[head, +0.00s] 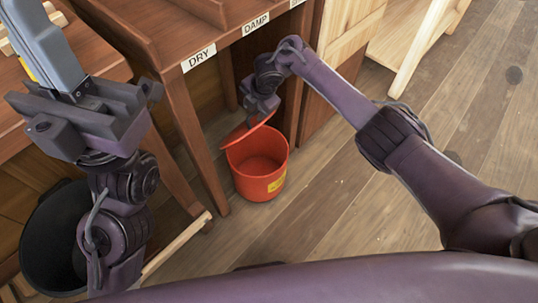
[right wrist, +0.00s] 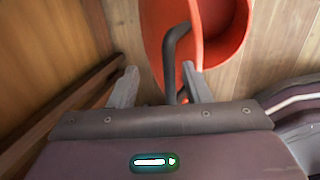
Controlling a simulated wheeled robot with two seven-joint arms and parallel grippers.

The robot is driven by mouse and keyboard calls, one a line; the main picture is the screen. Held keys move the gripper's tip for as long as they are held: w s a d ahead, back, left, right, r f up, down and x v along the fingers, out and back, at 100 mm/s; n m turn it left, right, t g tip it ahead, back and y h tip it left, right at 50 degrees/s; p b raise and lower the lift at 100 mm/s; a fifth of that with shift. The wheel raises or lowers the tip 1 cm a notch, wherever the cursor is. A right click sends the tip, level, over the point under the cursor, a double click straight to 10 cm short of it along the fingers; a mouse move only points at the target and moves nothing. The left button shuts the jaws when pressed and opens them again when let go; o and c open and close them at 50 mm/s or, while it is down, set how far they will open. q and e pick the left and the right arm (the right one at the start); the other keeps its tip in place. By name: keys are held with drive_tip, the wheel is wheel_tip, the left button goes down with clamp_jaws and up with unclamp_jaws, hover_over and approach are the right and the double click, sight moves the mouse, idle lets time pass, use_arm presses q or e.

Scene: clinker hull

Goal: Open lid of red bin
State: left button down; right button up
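The red bin (head: 262,178) stands on the floor beside the bench, and I can see into its open top. Its red lid (head: 247,128) is tilted up at the far left side of the rim; in the right wrist view the lid (right wrist: 154,32) stands beside the bin's mouth (right wrist: 228,30). A dark bent handle (right wrist: 170,62) crosses in front of the lid. My right gripper (right wrist: 160,85) has its fingers apart, with the handle between them, nearer the right finger. My left gripper (head: 60,75) is raised over the bench at left; its finger state is unclear.
The wooden bench (head: 165,30) carries DRY and DAMP labels, and its leg (head: 195,140) is close left of the bin. A black bin (head: 40,240) stands at lower left. A pale wooden stand (head: 410,45) is at upper right. Floor right of the red bin is clear.

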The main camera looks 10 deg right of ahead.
idle(0.4)
drive_tip(key=p+v, duration=0.7)
drive_tip(key=p, duration=0.2)
drive_tip(key=shift+f, duration=0.1)
drive_tip(key=shift+s, duration=0.1)
idle(0.4)
